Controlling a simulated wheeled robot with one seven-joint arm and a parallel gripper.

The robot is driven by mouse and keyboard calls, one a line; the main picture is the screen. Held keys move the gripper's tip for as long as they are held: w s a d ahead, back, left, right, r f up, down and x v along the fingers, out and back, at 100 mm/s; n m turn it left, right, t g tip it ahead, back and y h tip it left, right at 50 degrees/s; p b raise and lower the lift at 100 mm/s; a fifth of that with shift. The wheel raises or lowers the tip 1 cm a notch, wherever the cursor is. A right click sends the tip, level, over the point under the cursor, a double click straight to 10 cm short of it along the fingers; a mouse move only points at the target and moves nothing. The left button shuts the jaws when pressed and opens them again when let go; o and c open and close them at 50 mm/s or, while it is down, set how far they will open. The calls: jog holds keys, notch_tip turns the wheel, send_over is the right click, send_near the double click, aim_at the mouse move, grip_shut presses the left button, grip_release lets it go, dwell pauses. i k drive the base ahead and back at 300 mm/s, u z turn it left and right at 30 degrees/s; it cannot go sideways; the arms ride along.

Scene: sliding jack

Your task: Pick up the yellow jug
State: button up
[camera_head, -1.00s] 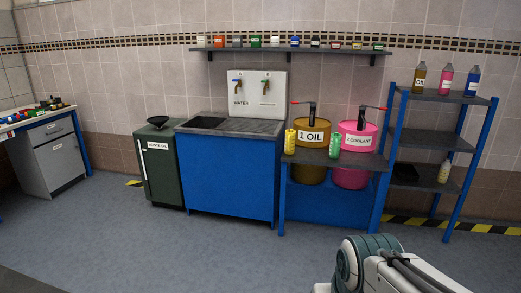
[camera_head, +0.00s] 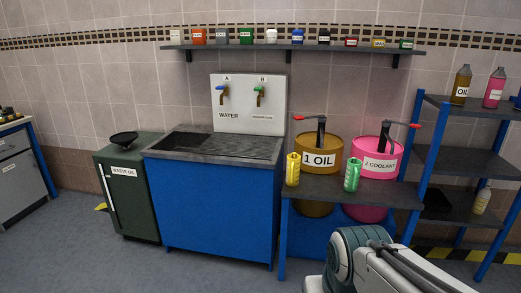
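The yellow jug (camera_head: 292,170) stands upright at the left front of a small dark shelf, in front of the brown oil drum (camera_head: 322,141) labelled "1 OIL". A green jug (camera_head: 353,175) stands to its right on the same shelf (camera_head: 394,195). My arm shows at the bottom right, below and in front of this shelf. My gripper is outside the view, so its state is hidden. The yellow jug stands apart from the visible part of my arm.
A pink drum (camera_head: 377,162) stands right of the oil drum. A blue sink cabinet (camera_head: 212,205) is left of the shelf, with a dark green waste oil cabinet (camera_head: 133,212) beyond it. A blue-framed rack (camera_head: 460,159) stands at right. Open floor lies in front.

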aim_at(293, 165)
jog(key=i, duration=1.05)
jog(key=u, duration=1.05)
jog(key=i, duration=2.15)
jog(key=z, duration=2.2)
